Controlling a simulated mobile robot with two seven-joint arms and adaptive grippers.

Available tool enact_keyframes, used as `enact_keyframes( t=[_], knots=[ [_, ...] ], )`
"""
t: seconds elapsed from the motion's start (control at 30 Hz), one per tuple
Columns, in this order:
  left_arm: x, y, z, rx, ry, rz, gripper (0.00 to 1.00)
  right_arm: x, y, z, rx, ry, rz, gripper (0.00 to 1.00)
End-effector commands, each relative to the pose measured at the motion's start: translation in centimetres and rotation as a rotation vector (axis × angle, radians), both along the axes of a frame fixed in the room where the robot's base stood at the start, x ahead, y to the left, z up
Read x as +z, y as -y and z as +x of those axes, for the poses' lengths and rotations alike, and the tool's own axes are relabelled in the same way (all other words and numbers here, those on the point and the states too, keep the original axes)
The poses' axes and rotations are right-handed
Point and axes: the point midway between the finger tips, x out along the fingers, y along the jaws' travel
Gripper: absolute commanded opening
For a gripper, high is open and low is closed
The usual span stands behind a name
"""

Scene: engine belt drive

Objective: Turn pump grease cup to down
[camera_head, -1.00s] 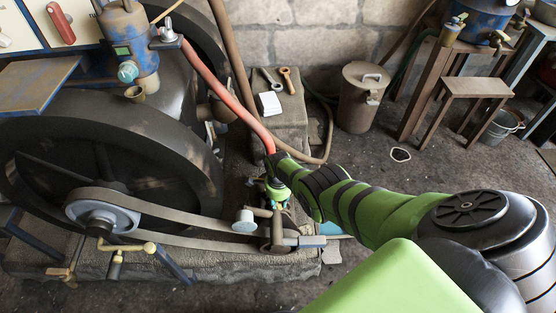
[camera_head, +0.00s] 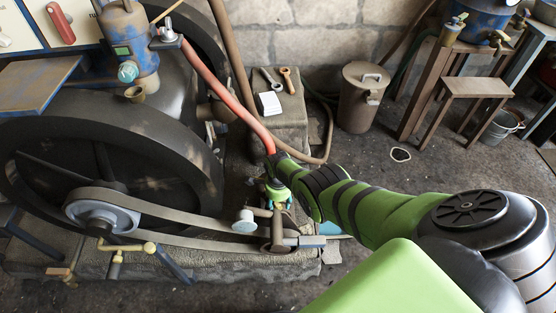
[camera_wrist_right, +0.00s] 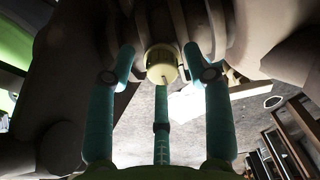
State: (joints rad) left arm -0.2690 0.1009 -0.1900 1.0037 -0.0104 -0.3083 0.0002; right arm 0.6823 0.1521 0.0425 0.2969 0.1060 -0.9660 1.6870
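In the right wrist view, a small round yellow-green cup (camera_wrist_right: 161,62), which looks like the pump grease cup, sits at the engine-side parts, with a thin pin or handle on its face. My right gripper (camera_wrist_right: 160,68) has teal fingers on its left and right, with gaps showing between them and the cup; a third finger points up from below, close to it. In the head view my right gripper (camera_head: 278,194) is down at the pump (camera_head: 278,232) beside the belt's right end. The cup is hidden there by the gripper. My left gripper is not in view.
The large flywheel (camera_head: 105,150) and flat belt (camera_head: 180,215) lie left of the gripper. A red hose (camera_head: 215,85) runs down close to my wrist. A stone block (camera_head: 285,115) with wrenches and a white box stands behind. Floor at right holds a lidded can (camera_head: 362,100).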

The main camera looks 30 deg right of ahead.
Motion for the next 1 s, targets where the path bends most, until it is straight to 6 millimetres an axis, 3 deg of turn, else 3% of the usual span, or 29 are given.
enact_keyframes(
  t=[0.3,0.67,1.0],
  knots=[
    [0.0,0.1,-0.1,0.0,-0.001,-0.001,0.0,0.6,0.1,0.3,0.001,0.004,-0.001,0.52],
    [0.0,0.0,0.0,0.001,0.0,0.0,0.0,2.9,0.0,0.0,0.001,0.005,-0.002,0.52],
    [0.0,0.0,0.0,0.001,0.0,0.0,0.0,7.6,-0.1,0.0,0.001,0.005,0.0,0.52]
  ],
)
